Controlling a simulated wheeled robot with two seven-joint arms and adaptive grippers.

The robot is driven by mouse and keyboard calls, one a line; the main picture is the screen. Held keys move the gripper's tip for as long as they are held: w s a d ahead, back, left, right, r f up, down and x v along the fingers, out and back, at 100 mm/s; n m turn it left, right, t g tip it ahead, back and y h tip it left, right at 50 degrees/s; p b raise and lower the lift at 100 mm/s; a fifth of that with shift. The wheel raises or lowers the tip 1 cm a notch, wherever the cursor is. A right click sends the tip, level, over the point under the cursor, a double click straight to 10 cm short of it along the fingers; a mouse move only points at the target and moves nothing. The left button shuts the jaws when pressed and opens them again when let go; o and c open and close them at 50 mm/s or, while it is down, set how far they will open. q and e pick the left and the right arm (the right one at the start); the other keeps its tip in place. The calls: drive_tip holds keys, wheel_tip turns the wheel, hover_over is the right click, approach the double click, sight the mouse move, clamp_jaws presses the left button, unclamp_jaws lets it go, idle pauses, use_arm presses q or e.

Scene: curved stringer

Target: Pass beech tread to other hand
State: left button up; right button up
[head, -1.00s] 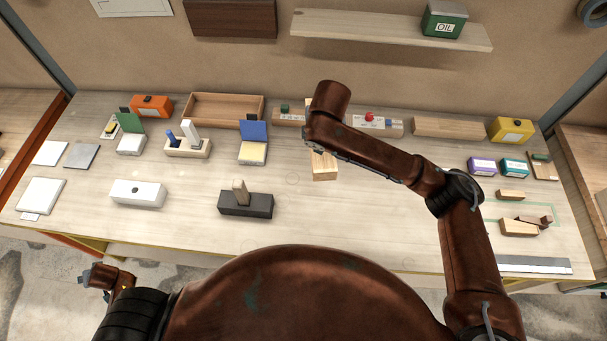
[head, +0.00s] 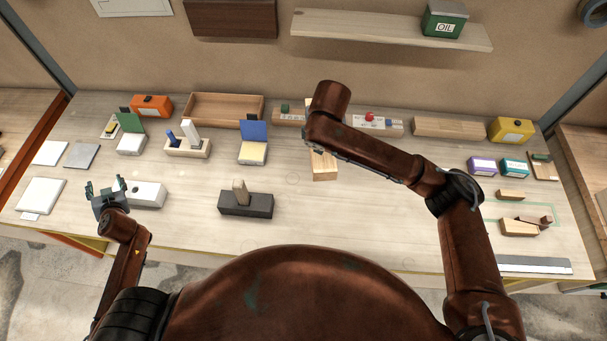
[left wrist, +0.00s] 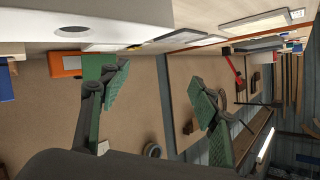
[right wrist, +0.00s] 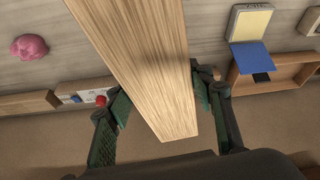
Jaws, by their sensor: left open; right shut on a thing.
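The beech tread (head: 324,166) is a pale wooden bar near the middle of the table, partly hidden under my right arm in the head view. In the right wrist view the tread (right wrist: 150,70) runs between the fingers of my right gripper (right wrist: 160,95), which is shut on it. That gripper is hidden by its own arm in the head view. My left gripper (head: 104,188) is open and empty at the left of the table, beside the white block with a hole (head: 146,194), well apart from the tread. Its spread green-padded fingers (left wrist: 165,95) show in the left wrist view.
A dark block with an upright wooden peg (head: 246,204) stands between my left gripper and the tread. Behind it are a blue-backed card holder (head: 253,142), a peg holder (head: 188,148) and an open wooden tray (head: 223,108). The table's front centre-right is clear.

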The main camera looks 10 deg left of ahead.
drive_tip(key=shift+r, duration=0.1)
use_arm(q)
drive_tip(key=w+d+r+m+t+h, duration=0.1)
drive_tip(key=w+d+r+t+h, duration=0.3)
drive_tip(key=d, duration=0.7)
drive_tip(key=w+d+r+m+t+h, duration=0.1)
drive_tip(key=w+d+r+t+h, duration=0.15)
drive_tip(key=w+d, duration=0.65)
drive_tip(key=w+d+r+m+t+h, duration=0.15)
drive_tip(key=d+r, duration=0.25)
drive_tip(key=d, duration=1)
drive_tip(key=s+d+r+n+t+h, duration=0.1)
drive_tip(key=d+r+h, duration=0.15)
drive_tip(key=d, duration=0.65)
drive_tip(key=d+r+n+t+h, duration=0.1)
drive_tip(key=d+r+t+h, duration=0.15)
drive_tip(key=d, duration=0.65)
drive_tip(key=s+d+f+n+g+h, duration=0.1)
drive_tip(key=s+d+f+n, duration=0.15)
drive_tip(key=d+n, duration=0.4)
drive_tip(key=s+d+f+n+g+h, duration=0.1)
drive_tip(key=s+d+n+g, duration=0.15)
drive_tip(key=d+n, duration=0.4)
drive_tip(key=shift+m+t, duration=0.5)
drive_tip(key=shift+m, duration=0.35)
drive_tip(key=x, duration=0.8)
drive_tip(key=d+x, duration=0.1)
drive_tip(key=x, duration=0.3)
drive_tip(key=shift+d+f, duration=0.1)
drive_tip(key=shift+f, duration=0.2)
